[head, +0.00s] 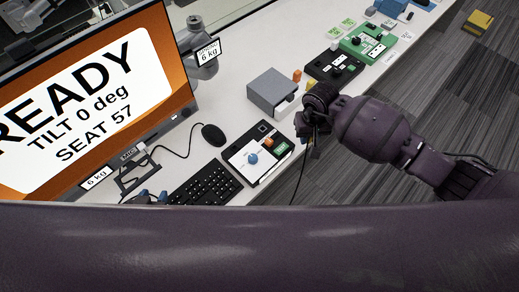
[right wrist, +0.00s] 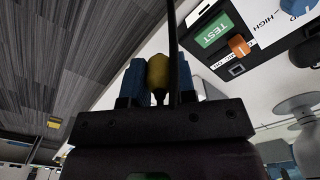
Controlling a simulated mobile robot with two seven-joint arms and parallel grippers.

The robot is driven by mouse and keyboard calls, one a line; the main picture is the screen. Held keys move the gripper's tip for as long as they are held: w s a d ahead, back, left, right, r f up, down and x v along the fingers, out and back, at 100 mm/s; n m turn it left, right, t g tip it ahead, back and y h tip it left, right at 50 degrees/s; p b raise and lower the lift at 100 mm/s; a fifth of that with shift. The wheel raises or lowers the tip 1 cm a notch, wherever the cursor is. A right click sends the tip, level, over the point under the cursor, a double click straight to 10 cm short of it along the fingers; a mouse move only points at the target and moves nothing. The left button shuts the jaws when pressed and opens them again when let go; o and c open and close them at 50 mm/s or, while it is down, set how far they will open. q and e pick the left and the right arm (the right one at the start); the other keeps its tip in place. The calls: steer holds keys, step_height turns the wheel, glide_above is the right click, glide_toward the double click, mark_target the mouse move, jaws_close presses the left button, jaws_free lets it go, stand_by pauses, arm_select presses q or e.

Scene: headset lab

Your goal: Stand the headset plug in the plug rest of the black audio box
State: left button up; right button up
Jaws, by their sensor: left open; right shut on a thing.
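My right gripper (head: 306,128) is just right of the black box with a white panel, which I take as the audio box (head: 240,160). In the right wrist view its blue fingers (right wrist: 158,80) are shut on a yellow plug (right wrist: 157,70), with a dark cable running upward. The audio box (right wrist: 262,45) there shows a green TEST label, an orange switch and a small dark square opening. I cannot tell which part is the plug rest. Blue tips, likely my left gripper (head: 152,196), show open above my purple arm, mostly hidden by it.
A monitor (head: 90,85) reads READY, TILT 0 deg, SEAT 57. A keyboard (head: 205,183) and mouse (head: 213,135) lie left of the box. A grey box (head: 270,92), another black box (head: 335,65) and a green box (head: 368,42) stand further back along the white table.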

arm_select(q)
steer(key=shift+w+r, duration=0.1)
steer(key=shift+w, duration=0.15)
arm_select(e)
steer(key=shift+r, duration=0.65)
